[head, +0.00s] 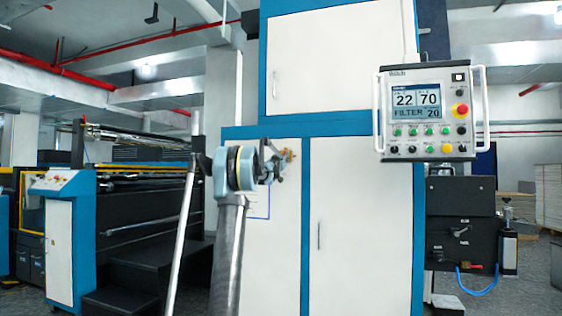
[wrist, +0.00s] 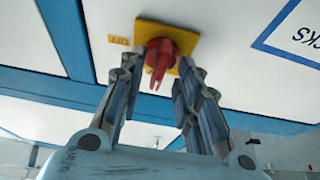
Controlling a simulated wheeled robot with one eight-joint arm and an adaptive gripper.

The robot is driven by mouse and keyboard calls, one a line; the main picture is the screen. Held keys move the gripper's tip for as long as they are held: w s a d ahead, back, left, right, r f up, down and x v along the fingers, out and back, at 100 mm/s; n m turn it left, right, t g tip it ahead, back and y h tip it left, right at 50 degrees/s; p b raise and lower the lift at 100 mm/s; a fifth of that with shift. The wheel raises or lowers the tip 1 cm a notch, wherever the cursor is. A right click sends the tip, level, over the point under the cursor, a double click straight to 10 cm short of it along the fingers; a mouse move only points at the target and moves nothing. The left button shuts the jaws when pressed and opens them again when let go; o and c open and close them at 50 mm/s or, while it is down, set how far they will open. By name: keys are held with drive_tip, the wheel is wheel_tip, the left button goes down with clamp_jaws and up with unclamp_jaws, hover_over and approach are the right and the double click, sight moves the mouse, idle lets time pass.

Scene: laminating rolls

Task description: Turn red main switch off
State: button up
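The red main switch (wrist: 160,62) is a red rotary handle on a square yellow plate (wrist: 147,29) fixed to a white cabinet panel. In the wrist view its handle points down toward my gripper. A small yellow label (wrist: 119,41) left of it seems to read OFF. My gripper (wrist: 159,66) is open, with one finger on each side of the red handle. Gaps show between the handle and both fingers. In the head view my gripper (head: 282,160) is at the cabinet front and hides most of the switch.
The tall white and blue cabinet (head: 361,215) stands in front of me. A control panel (head: 430,111) with a screen and buttons hangs at its right. A laminating machine (head: 130,225) is at the left. A blue-framed sign (wrist: 302,32) is near the switch.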

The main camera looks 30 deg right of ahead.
drive_tip(key=shift+d, duration=0.1)
drive_tip(key=shift+c, duration=0.6)
clamp_jaws()
drive_tip(key=shift+w+m, duration=0.1)
drive_tip(key=shift+m, duration=0.2)
drive_tip(key=m+g+h, duration=0.1)
drive_tip(key=m, duration=0.2)
drive_tip(key=shift+r+m+g, duration=0.1)
drive_tip(key=shift+m+g, duration=0.2)
drive_tip(key=shift+m, duration=0.1)
drive_tip(key=m+g, duration=0.1)
drive_tip(key=m, duration=0.1)
drive_tip(key=m+g+h, duration=0.1)
drive_tip(key=m, duration=0.2)
drive_tip(key=shift+w+g, duration=0.1)
drive_tip(key=shift+g, duration=0.2)
drive_tip(key=m+g, duration=0.1)
drive_tip(key=m, duration=0.3)
drive_tip(key=m+g, duration=0.2)
drive_tip(key=m, duration=0.1)
drive_tip(key=shift+m, duration=0.4)
drive_tip(key=shift+m+g+y, duration=0.4)
drive_tip(key=shift+m+y, duration=0.1)
drive_tip(key=shift+m, duration=0.85)
drive_tip(key=shift+m+g+y, duration=0.4)
drive_tip(key=shift+m+y, duration=0.1)
drive_tip(key=shift+m, duration=0.85)
